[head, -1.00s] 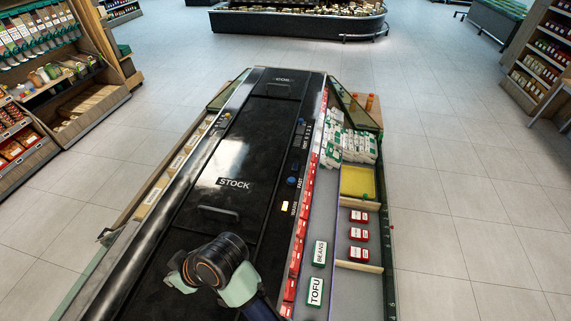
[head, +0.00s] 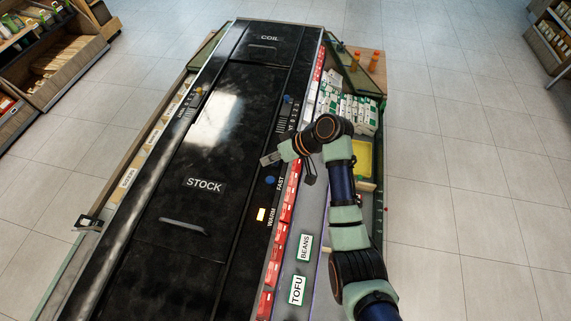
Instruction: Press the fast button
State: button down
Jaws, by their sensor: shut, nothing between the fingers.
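The blue button (head: 270,180) sits beside the FAST label (head: 280,184) on the black strip at the right of the STOCK lid. A lit yellow button (head: 262,214) is beside the WARM label, nearer to me. My gripper (head: 265,160) is shut and empty, pointing left over the black top. In the picture it lies just above the blue button, which is uncovered. I cannot tell how high it is above the surface.
The STOCK lid (head: 205,185) has a raised handle (head: 184,227). Several red blocks (head: 277,252) line the right edge. TOFU (head: 297,290) and BEANS (head: 305,247) labels lie in the right trough. White packets (head: 350,112) are piled farther back.

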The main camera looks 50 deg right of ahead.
aim_at(272, 180)
jog(key=shift+d, duration=0.2)
notch_tip(272, 180, down, 9)
jog(key=b, duration=0.7)
jog(key=shift+r, duration=0.1)
dwell(1.3)
jog(key=shift+f, duration=0.4)
jog(key=shift+f+b, duration=0.45)
dwell(0.4)
jog(key=shift+r+p, duration=0.75)
jog(key=shift+r, duration=0.1)
